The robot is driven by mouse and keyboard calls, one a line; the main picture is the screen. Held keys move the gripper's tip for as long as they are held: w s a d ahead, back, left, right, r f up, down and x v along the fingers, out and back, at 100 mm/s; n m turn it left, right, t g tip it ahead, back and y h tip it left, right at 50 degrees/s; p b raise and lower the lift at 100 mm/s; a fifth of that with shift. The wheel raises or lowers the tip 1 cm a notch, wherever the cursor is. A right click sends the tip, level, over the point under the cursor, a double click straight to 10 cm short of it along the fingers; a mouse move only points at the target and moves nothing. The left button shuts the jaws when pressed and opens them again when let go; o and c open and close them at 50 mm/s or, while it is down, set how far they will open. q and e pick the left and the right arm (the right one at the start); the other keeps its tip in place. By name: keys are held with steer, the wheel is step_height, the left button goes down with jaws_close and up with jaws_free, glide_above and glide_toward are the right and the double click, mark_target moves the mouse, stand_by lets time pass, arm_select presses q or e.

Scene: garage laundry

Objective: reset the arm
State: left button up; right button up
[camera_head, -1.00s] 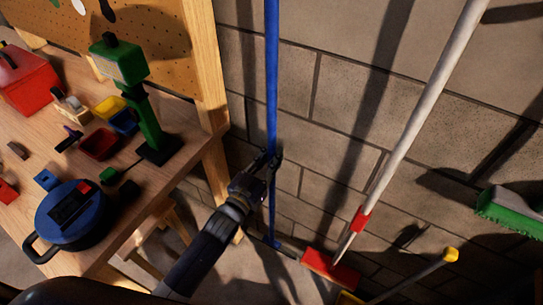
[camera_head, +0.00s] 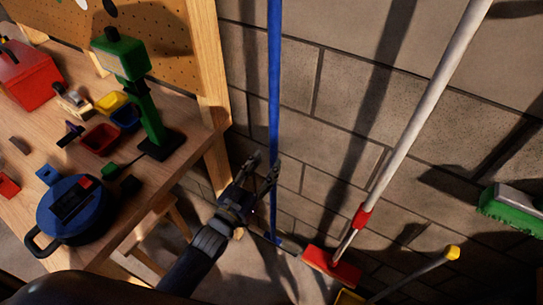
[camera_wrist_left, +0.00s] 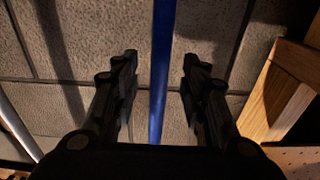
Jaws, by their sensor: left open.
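My left gripper (camera_head: 263,172) reaches up from the bottom of the head view, close to a thin blue pole (camera_head: 274,95) that stands upright by the block wall. The gripper is open and empty. In the left wrist view the two dark fingers (camera_wrist_left: 159,75) are spread, and the blue pole (camera_wrist_left: 162,60) shows between and beyond them, touching neither. How far the pole lies ahead of the fingertips is hard to tell. My right gripper is not in view.
A wooden workbench (camera_head: 185,125) stands at the left with a green device (camera_head: 150,115), a blue round pot-like thing (camera_head: 75,210), small bins and a red toolbox (camera_head: 28,78). A white-handled red broom (camera_head: 332,266) leans right of the pole. A green brush (camera_head: 515,208) is at far right.

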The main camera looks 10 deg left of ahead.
arm_select(q)
steer(key=v, duration=0.7)
steer(key=s+a+f+g+y, duration=0.1)
steer(key=s+a+f+g, duration=0.15)
steer(key=f, duration=0.75)
steer(key=s+a+f+n+g+y, duration=0.1)
steer(key=s+a+f+g+y, duration=0.2)
steer(key=f, duration=0.8)
steer(key=s+a+f+g, duration=0.15)
steer(key=s+f, duration=0.35)
steer(key=f, duration=0.5)
steer(key=s+a+f+g, duration=0.1)
steer(key=s+f+g, duration=0.2)
steer(key=s, duration=0.6)
steer(key=s+a+f+g+y, duration=0.1)
steer(key=s+f+g, duration=0.2)
steer(key=s+f, duration=0.5)
steer(key=s+a+f+g+y, duration=0.1)
steer(key=s+f+g, duration=0.2)
steer(key=s+f, duration=0.3)
steer(key=s, duration=0.4)
steer(key=shift+f+n, duration=0.2)
steer(key=shift+n, duration=0.1)
